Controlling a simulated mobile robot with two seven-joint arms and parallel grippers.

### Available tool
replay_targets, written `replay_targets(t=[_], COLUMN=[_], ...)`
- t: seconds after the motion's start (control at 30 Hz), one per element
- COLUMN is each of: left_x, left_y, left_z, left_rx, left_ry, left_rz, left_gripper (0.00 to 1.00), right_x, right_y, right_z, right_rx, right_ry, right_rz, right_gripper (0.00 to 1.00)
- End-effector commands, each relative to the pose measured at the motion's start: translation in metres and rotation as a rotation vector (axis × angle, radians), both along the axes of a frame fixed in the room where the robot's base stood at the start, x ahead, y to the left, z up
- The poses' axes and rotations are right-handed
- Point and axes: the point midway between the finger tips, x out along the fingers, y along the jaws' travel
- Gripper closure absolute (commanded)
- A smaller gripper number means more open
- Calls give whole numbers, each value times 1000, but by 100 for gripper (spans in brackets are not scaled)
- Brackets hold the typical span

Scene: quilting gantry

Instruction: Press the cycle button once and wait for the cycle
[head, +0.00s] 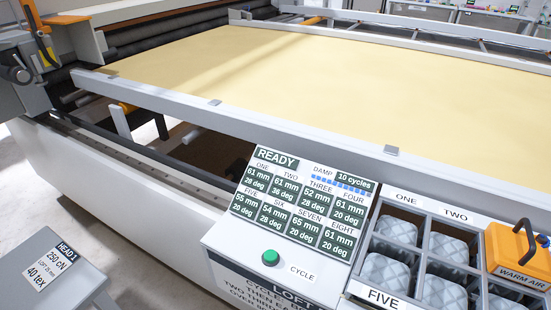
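The green round cycle button (271,258) sits on the sloped front of a white control box (225,250), beside a label reading CYCLE (301,271). Above it, a display panel (303,205) reads READY, with DAMP, 10 cycles, and a grid of mm and deg values for ONE to EIGHT. Nothing touches the button. Neither of my grippers shows in the head view.
A gantry bed with yellow fabric (330,85) fills the back. Right of the box is a grey compartment tray (423,212) holding pale quilted pads, with an orange WARM AIR unit (517,250). A grey HEAD 1 stand (52,275) is at front left.

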Motion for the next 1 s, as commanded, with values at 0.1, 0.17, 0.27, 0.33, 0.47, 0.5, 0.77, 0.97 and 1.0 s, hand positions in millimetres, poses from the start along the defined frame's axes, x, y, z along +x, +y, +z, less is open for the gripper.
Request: replay_targets(t=[0.1,0.17,0.27,0.33,0.47,0.5,0.77,0.97,1.0], left_x=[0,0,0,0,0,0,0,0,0], left_y=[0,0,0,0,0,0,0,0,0], left_z=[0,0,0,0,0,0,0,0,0], left_rx=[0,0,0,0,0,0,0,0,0], left_ry=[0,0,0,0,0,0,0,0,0], left_rz=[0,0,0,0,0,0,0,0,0], left_gripper=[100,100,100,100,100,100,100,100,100], right_x=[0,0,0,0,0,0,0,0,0], right_y=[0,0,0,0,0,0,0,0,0], right_z=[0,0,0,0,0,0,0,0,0], right_rx=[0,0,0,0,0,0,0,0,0], right_ry=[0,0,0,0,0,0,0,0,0], right_rz=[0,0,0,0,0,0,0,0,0], right_gripper=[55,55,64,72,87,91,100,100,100])
